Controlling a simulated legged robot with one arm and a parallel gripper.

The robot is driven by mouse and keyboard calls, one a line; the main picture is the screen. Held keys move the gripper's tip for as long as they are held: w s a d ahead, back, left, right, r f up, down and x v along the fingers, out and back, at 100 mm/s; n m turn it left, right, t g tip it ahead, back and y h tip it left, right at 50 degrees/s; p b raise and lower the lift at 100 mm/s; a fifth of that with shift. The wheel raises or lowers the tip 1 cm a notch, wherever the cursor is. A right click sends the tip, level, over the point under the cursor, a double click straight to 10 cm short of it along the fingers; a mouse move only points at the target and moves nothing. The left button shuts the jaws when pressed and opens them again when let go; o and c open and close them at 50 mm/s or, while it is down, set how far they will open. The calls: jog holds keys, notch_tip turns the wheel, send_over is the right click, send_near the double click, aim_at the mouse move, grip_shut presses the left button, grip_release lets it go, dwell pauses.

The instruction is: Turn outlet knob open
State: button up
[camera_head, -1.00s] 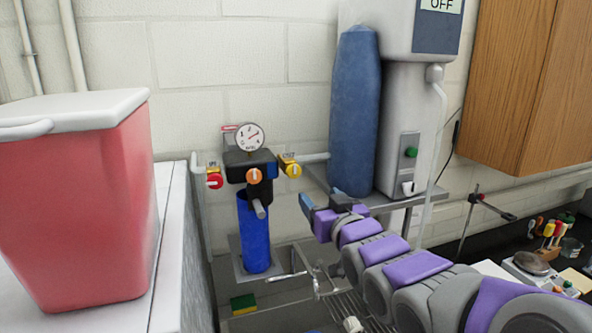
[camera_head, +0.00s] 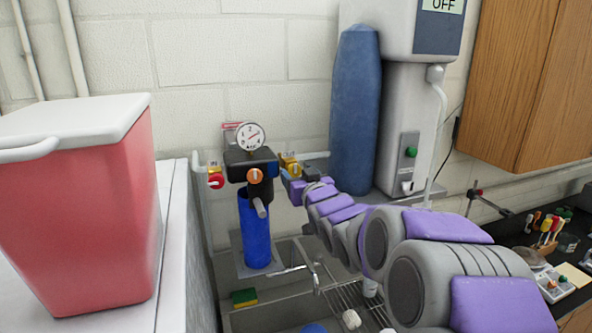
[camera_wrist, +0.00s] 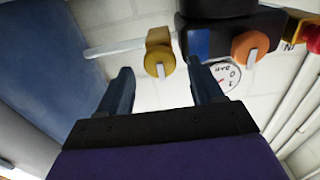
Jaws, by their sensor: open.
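The yellow outlet knob (camera_head: 294,169) is on the right side of the dark filter unit, partly hidden by my gripper. In the wrist view, the yellow knob (camera_wrist: 158,62) has a white pointer bar standing roughly vertical. My gripper (camera_wrist: 161,72) is open there. Its two dark fingers stand on either side of the knob, with a gap on both sides and no contact that I can see. In the head view, my gripper (camera_head: 289,183) is right at the knob, and its fingertips are hard to make out.
An orange knob (camera_head: 254,176) is at the unit's front, and a red knob (camera_head: 216,181) at its left. A pressure gauge (camera_head: 250,136) tops the unit, with a blue cylinder (camera_head: 255,232) below. A blue tank (camera_head: 355,110) stands right, above the sink (camera_head: 240,321).

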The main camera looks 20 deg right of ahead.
aim_at(294, 170)
jog(key=shift+w, duration=1.1)
jog(key=c, duration=1)
